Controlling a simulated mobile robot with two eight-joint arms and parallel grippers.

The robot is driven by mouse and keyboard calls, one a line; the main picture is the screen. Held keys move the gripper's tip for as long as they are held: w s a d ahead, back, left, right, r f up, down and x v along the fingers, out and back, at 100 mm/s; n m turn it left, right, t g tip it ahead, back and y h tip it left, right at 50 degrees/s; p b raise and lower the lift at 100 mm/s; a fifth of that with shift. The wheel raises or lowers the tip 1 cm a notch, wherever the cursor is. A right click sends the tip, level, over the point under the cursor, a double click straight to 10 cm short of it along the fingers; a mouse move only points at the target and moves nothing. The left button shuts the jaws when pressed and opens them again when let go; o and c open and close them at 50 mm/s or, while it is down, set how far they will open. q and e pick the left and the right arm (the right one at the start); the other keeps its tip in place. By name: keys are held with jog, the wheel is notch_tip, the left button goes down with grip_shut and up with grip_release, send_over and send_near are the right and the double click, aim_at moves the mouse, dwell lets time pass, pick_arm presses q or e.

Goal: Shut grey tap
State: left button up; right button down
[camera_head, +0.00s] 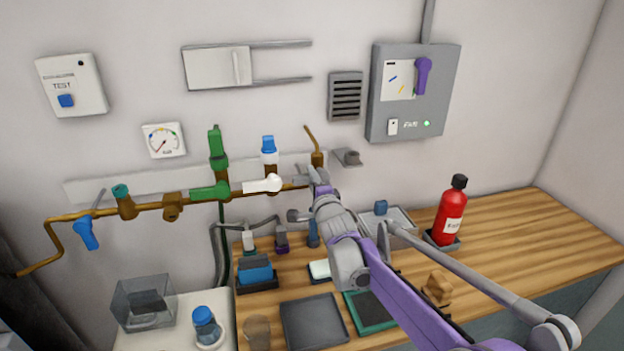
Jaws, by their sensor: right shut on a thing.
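A brass pipe (150,207) runs along the wall with several taps on it. My right arm comes in from the lower right, and its gripper (317,176) is at the pipe's right end, just right of the white tap handle (262,185). The gripper is shut on what appears to be the grey tap, which is mostly hidden by the fingers and wrist. I cannot tell the angle of its handle. A green tap handle (209,192) lies along the pipe. A blue tap handle (87,232) hangs down at the left. My left gripper is not in view.
A wooden worktop (545,235) lies below, with a red extinguisher (450,213), a grey tray (313,322) and small items. A clear box (143,303) stands at the lower left. A grey switch box (412,92) is on the wall. The worktop's right end is clear.

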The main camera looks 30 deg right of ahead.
jog(key=c, duration=0.6)
grip_release()
jog(key=shift+s, duration=0.1)
jog(key=v, duration=1)
jog(key=shift+s, duration=0.3)
